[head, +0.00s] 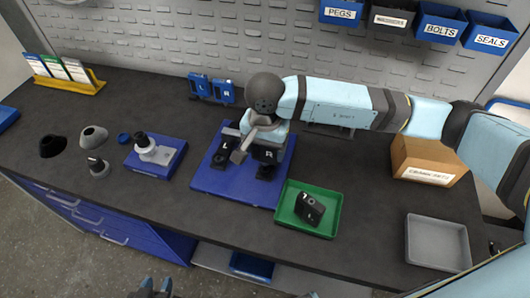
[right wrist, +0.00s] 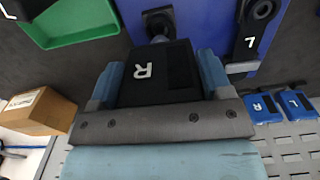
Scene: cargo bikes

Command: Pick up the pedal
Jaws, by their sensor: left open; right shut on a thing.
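My right gripper (head: 263,140) is shut on a black pedal marked R (head: 265,155) over the right part of the blue mat (head: 220,183). In the right wrist view the pedal (right wrist: 160,72) sits between both fingers of the gripper (right wrist: 160,85). Its metal spindle end points at a dark part on the mat; I cannot tell whether they touch. A crank marked L (head: 224,147) lies left of it on the mat. Another black pedal (head: 309,209) lies in the green tray (head: 333,220). My left gripper (head: 155,288) is open and empty at the bottom edge of the head view.
Two blue holders marked L and R (head: 211,89) stand behind the mat. A cardboard box (head: 425,160) and an empty grey tray (head: 437,242) are at the right. A blue block with a metal part (head: 156,154) and several cones are at the left.

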